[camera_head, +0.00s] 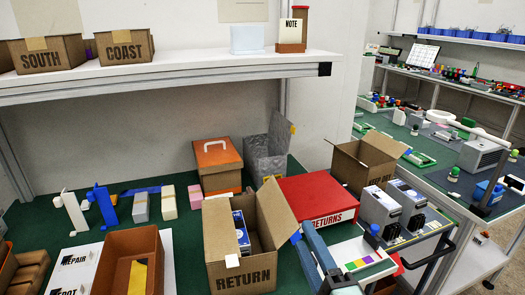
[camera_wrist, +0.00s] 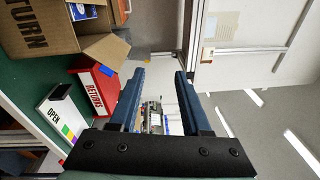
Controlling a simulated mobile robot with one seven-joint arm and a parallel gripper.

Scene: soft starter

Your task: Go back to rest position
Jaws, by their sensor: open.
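My gripper (camera_wrist: 158,72) shows in the wrist view with its two blue fingers apart and nothing between them. Its black palm bar crosses the lower part of that view. The cardboard RETURN box (camera_wrist: 35,28) and the red RETURNS box (camera_wrist: 98,84) lie to the left of the fingers, apart from them.
The open RETURN box (camera_head: 243,245) holds a blue-and-white carton (camera_head: 241,232). A shelf (camera_head: 180,78) overhangs the green bench. A second workbench (camera_head: 450,180) is at right.

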